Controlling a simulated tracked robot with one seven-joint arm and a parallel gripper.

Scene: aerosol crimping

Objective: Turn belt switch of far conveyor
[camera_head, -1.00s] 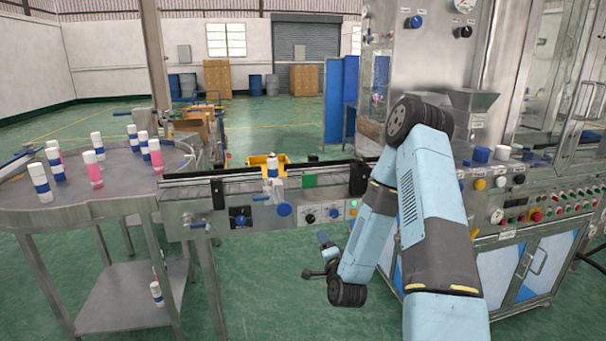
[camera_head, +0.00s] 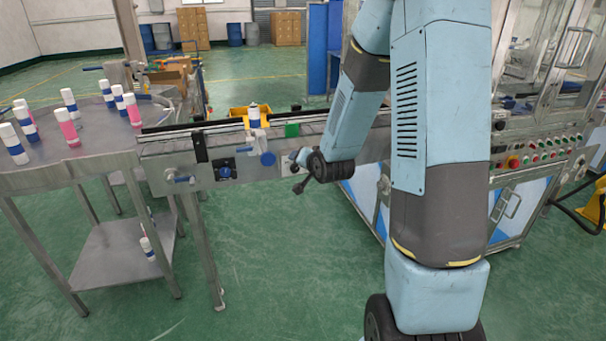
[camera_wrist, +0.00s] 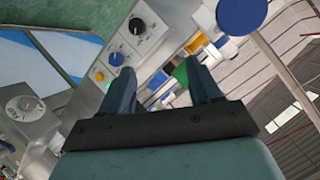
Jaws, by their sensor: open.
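The conveyor (camera_head: 195,170) runs from the round table toward the machine. Its front bears a blue-backed knob (camera_head: 225,171) and a blue round disc (camera_head: 267,159). The wrist view shows a panel with a black knob (camera_wrist: 137,25), a blue knob (camera_wrist: 117,58) and a yellow button (camera_wrist: 99,76). I cannot tell which control is the belt switch. My gripper (camera_wrist: 160,67) is open and empty, with its left fingertip appearing close below the blue knob; contact cannot be told. In the head view my gripper (camera_head: 298,160) is beside the conveyor front, and my arm hides the panel there.
A white-and-blue can (camera_head: 254,116) stands on the conveyor. Several cans stand on the round table (camera_head: 100,152) at left. A yellow bin (camera_head: 245,112) is behind the conveyor. The machine with buttons (camera_head: 540,150) is at right. Green floor in front is clear.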

